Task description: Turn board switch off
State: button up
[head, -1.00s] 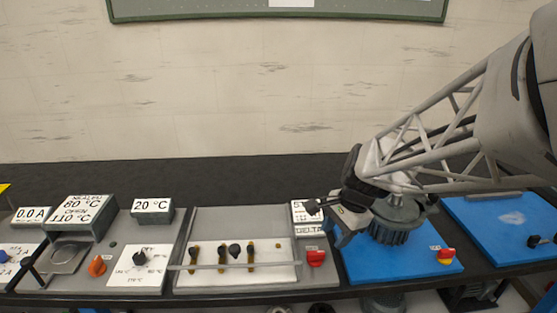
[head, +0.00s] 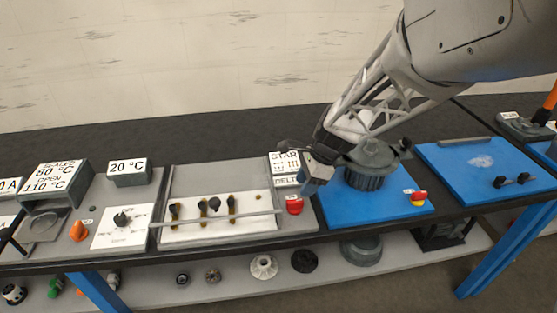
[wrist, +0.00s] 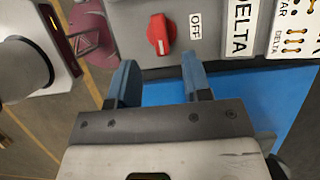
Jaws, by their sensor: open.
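A red rotary switch (head: 294,205) sits at the right end of the grey board (head: 180,184) labelled STAR and DELTA. In the wrist view the red switch knob (wrist: 160,34) lies just beyond the fingertips, roughly centred between them, with an OFF label (wrist: 195,31) to its right. My gripper (head: 317,182) is up and to the right of the switch in the head view. In the wrist view my gripper (wrist: 158,75) has its two blue fingers apart, with nothing between them. The fingers appear clear of the knob.
A blue board (head: 385,215) with a motor (head: 370,165) and a red-and-yellow switch (head: 419,198) stands right of the grey board. A metal bar (head: 215,220) crosses the grey board. Another blue board (head: 470,165) lies further right. Several parts lie on the lower shelf.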

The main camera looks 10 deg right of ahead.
aim_at(295, 201)
jog(key=shift+x, duration=3.55)
jog(key=shift+c, duration=0.4)
grip_shut()
